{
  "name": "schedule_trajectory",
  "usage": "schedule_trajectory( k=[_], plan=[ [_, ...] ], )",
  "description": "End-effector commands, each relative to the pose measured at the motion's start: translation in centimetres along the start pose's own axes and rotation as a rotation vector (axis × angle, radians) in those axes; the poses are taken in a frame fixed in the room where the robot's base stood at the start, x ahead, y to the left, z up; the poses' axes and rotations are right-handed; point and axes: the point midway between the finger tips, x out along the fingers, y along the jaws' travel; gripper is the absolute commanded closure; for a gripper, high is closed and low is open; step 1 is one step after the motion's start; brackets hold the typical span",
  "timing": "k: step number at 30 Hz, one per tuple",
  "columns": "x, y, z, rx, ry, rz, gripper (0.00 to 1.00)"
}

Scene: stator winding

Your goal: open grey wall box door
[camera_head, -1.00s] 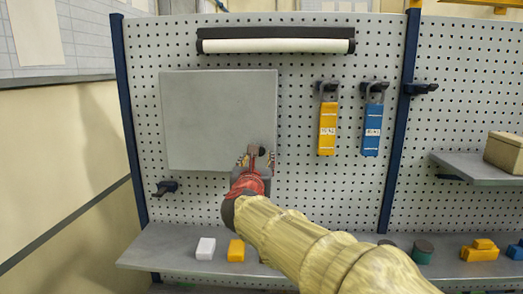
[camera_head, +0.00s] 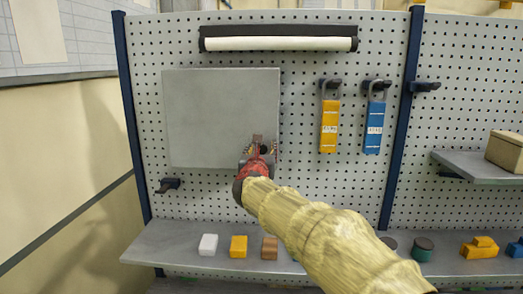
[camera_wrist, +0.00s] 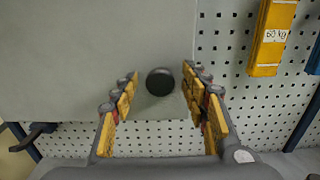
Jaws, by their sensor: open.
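The grey wall box door (camera_head: 215,115) is a flat grey panel on the pegboard and looks shut. Its round black knob (camera_wrist: 160,82) shows near the lower right corner in the wrist view. My gripper (camera_wrist: 159,92) is open, with its two yellow-padded fingers on either side of the knob and clear gaps on both sides. In the head view my gripper (camera_head: 261,148) covers the door's lower right corner and hides the knob. I cannot tell how far the fingertips are from the door face.
A yellow padlock-like tag (camera_head: 329,126) and a blue one (camera_head: 374,127) hang to the right of the door. A white-and-black roll (camera_head: 278,43) is above it. A black hook (camera_head: 169,185) sits below left. A shelf (camera_head: 170,245) below holds small blocks.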

Motion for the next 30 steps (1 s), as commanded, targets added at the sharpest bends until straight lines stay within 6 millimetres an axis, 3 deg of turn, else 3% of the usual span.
schedule_trajectory(
  k=[2,26,30],
  plan=[
    [-0.01,0.0,0.0,0.0,0.0,0.0,0.55],
    [-0.04,0.01,0.0,0.001,0.0,0.0,1.0],
    [-0.04,0.01,0.0,0.001,0.0,0.0,1.0]
  ],
)
